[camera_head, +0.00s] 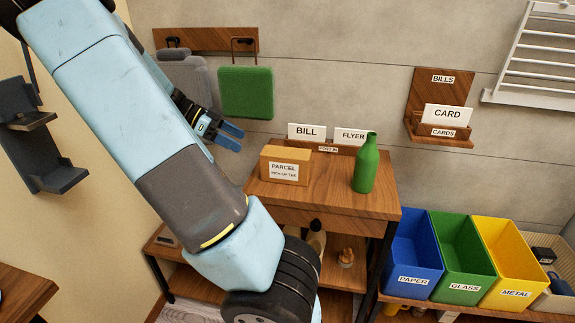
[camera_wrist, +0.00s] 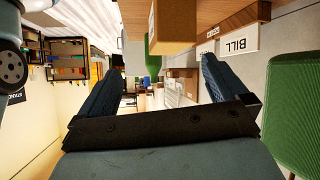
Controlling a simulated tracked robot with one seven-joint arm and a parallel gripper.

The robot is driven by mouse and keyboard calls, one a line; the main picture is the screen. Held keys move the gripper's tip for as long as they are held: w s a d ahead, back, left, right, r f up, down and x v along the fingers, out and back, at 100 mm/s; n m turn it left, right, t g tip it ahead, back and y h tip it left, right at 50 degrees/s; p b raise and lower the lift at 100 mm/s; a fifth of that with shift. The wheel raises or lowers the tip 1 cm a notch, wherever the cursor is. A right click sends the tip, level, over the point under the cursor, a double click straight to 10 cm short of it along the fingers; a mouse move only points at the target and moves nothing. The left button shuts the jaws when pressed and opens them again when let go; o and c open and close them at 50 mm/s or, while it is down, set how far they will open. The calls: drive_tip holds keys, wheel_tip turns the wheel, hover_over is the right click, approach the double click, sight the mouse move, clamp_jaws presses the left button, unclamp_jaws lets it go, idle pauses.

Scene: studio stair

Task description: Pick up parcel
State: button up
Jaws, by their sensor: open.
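The parcel (camera_head: 285,156) is a small brown box with a white label reading "PARCEL". It stands upright on the wooden cabinet top (camera_head: 318,193), towards its left side. In the wrist view, which looks upside down, the parcel (camera_wrist: 176,24) shows at the top, above and between the fingers. My gripper (camera_head: 230,135) is to the left of the parcel in the head view, beside the hanging green bag and apart from both. Its blue fingers are open in the wrist view (camera_wrist: 162,85), with nothing held between them.
A green bottle (camera_head: 366,165) stands right of the parcel. Behind are a "BILL" card (camera_head: 307,131) and a "FLYER" card (camera_head: 350,136) in a holder. Blue, green and yellow bins (camera_head: 468,262) stand at the right.

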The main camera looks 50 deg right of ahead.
drive_tip(key=m, duration=0.1)
approach(283, 151)
drive_tip(key=s+f, duration=0.1)
drive_tip(key=s+d+f, duration=0.1)
drive_tip(key=shift+s+f+m+g+h, duration=0.1)
drive_tip(key=shift+f+m+g+h, duration=0.2)
drive_tip(key=shift+f+g+h, duration=0.1)
drive_tip(key=shift+d+x, duration=0.25)
drive_tip(key=shift+x, duration=2.3)
drive_tip(key=shift+r, duration=0.15)
drive_tip(key=shift+c, duration=0.4)
drive_tip(key=c, duration=1.6)
drive_tip(key=shift+r, duration=0.1)
